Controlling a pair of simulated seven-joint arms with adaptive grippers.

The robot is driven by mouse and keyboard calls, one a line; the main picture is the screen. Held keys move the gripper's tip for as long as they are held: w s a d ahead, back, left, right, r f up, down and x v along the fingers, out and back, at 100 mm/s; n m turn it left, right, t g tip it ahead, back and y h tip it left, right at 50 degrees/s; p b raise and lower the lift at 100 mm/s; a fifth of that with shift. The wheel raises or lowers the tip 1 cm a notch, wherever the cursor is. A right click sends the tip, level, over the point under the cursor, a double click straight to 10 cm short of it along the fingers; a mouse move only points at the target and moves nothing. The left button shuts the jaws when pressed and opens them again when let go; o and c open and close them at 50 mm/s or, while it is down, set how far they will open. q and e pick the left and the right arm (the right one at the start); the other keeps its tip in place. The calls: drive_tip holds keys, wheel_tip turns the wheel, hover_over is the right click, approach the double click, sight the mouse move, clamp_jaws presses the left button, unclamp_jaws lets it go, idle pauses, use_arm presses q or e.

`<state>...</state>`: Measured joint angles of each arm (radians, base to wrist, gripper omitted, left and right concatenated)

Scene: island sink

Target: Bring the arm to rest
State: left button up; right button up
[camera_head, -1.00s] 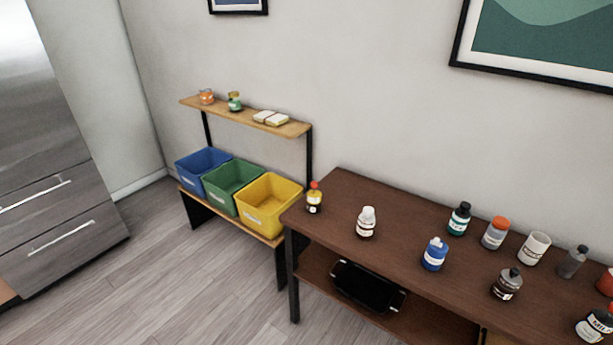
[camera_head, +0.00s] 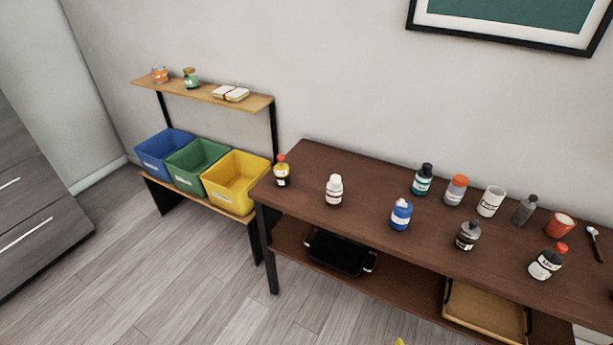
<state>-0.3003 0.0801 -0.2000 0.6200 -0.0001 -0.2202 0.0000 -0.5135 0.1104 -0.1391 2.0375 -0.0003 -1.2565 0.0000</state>
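Neither of my grippers can be made out in the head view, and no arm is seen clearly. A small yellow bit (camera_head: 400,341) shows at the bottom edge, too little to tell what it is. All of these bottles stand upright.
A low wooden stand holds a blue bin (camera_head: 165,152), a green bin (camera_head: 197,164) and a yellow bin (camera_head: 236,180) beside the table's left end. Grey drawers (camera_head: 40,215) stand at the left. A black tray (camera_head: 338,254) lies on the table's lower shelf. The floor (camera_head: 165,290) is clear.

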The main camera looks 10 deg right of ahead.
drive_tip(key=s+a+f+m+g+y, duration=0.15)
drive_tip(key=s+f, duration=0.35)
drive_tip(key=f, duration=0.7)
drive_tip(key=s+a+f+g+y, duration=0.15)
drive_tip(key=s+f, duration=0.25)
drive_tip(key=f, duration=0.7)
drive_tip(key=s+f+m, duration=0.1)
drive_tip(key=s+f, duration=0.5)
drive_tip(key=s, duration=0.2)
drive_tip(key=s+f+m+g, duration=0.1)
drive_tip(key=s+f, duration=0.5)
drive_tip(key=s, duration=0.2)
drive_tip(key=shift+s+d, duration=0.4)
